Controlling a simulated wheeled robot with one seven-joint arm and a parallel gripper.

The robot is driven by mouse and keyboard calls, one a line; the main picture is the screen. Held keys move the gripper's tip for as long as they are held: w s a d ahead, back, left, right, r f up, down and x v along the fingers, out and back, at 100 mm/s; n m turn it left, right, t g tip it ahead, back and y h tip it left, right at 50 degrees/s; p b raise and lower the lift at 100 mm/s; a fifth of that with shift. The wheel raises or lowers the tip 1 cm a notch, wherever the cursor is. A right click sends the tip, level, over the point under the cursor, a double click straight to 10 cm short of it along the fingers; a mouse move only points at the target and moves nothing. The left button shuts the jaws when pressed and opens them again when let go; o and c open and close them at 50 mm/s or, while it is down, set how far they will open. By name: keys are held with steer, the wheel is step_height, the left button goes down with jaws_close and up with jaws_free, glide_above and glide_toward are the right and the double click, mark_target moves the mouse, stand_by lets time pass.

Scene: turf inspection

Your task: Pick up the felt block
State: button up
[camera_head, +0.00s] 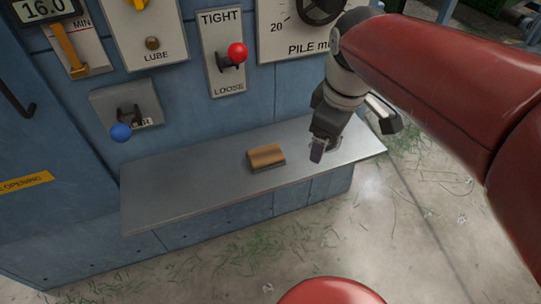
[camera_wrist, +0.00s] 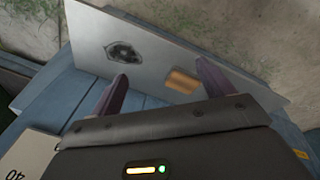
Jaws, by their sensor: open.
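The felt block (camera_head: 266,157) is a small brown block with a grey lower part, lying on the middle of a grey metal shelf (camera_head: 190,192). It also shows in the wrist view (camera_wrist: 183,80), close to the right finger in the picture and apart from it. My gripper (camera_head: 319,150) is to the right of the block, above the shelf's right part. In the wrist view my gripper (camera_wrist: 160,84) has its two purple-grey fingers spread wide with nothing between them. The block is clear of both fingers.
A blue panel behind the shelf carries a red-knobbed lever (camera_head: 237,53), a blue-knobbed lever (camera_head: 121,131) and a black dial (camera_head: 320,8). A dark round patch (camera_wrist: 124,53) shows on the shelf in the wrist view. The shelf's left part is bare. Concrete with grass clippings lies in front.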

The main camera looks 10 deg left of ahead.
mark_target(266, 154)
steer(key=w+a+f+n+g, duration=0.1)
steer(key=a+n, duration=0.2)
steer(key=a, duration=0.1)
steer(key=w+a+f+n+g+b, duration=0.1)
steer(key=w+a+f+n, duration=0.1)
steer(key=a+n, duration=0.2)
steer(key=w+a+f+n+g, duration=0.1)
steer(key=a+f+n, duration=0.1)
steer(key=a, duration=0.3)
steer(key=shift+w+n+y+b, duration=0.3)
steer(key=shift+w+n+b, duration=0.1)
steer(key=shift+n, duration=0.3)
steer(key=shift+a+f, duration=0.2)
steer(key=shift+f, duration=0.05)
steer(key=shift+s+d+f+b, duration=0.1)
steer(key=shift+f+b, duration=0.15)
steer(key=shift+f, duration=1.6)
steer(key=shift+s+d+f+b, duration=0.1)
steer(key=shift+f+b, duration=0.15)
steer(key=shift+f, duration=1.55)
steer(key=shift+f, duration=0.2)
steer(key=c, duration=1.1)
steer(key=shift+o, duration=0.2)
